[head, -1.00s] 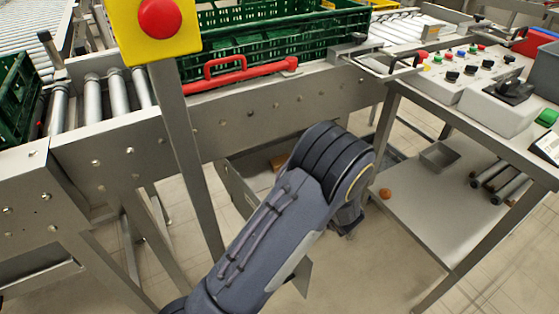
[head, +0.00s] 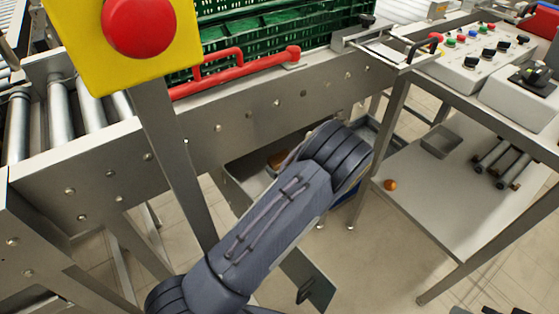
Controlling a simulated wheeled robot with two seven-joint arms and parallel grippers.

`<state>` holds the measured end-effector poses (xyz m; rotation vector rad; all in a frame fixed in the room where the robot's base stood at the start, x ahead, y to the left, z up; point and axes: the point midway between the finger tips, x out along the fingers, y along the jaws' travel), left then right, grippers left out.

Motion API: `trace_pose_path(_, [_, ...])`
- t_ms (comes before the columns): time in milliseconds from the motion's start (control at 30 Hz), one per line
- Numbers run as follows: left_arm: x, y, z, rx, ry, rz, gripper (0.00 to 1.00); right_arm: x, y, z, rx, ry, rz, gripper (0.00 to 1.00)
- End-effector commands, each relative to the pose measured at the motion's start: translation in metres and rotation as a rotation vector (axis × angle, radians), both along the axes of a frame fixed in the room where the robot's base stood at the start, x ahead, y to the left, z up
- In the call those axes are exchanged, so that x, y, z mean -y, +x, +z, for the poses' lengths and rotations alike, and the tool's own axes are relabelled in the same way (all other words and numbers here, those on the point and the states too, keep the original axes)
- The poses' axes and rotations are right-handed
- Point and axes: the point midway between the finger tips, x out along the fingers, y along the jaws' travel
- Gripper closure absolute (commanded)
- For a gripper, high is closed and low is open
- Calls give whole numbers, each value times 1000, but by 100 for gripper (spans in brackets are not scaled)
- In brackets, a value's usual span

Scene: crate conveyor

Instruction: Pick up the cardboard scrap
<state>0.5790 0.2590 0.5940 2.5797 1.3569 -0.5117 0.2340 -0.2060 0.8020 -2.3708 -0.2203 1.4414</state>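A small brown piece (head: 277,159), which looks like the cardboard scrap, shows in the grey bin (head: 236,184) under the conveyor, partly behind my arm. Its full shape is hidden. My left arm comes in from the lower left and reaches over the bin. My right gripper is not recognisable; only small dark shapes show at the bottom right edge.
A yellow box with a red button (head: 140,25) stands on a post at left. The conveyor side (head: 250,120) runs above the bin, with green crates (head: 262,35) and a red handle (head: 235,75). A panel table (head: 455,205) stands at right, with an orange ball (head: 390,185) on its shelf.

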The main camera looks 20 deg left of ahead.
Motion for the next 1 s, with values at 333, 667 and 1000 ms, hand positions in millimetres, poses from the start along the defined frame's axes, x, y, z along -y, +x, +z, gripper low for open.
trace_pose_path(333, [-27, 20, -15, -1, 1, 1, 0, 0, 0, -8, 0, 0, 0, 74])
trace_pose_path(667, [-26, 20, -15, 0, 0, 0, 21, 0, 0, -8, 0, 0, 0, 74])
trace_pose_path(1000, [-26, 20, -15, 0, 0, 0, 45, 0, 0, -8, 0, 0, 0, 74])
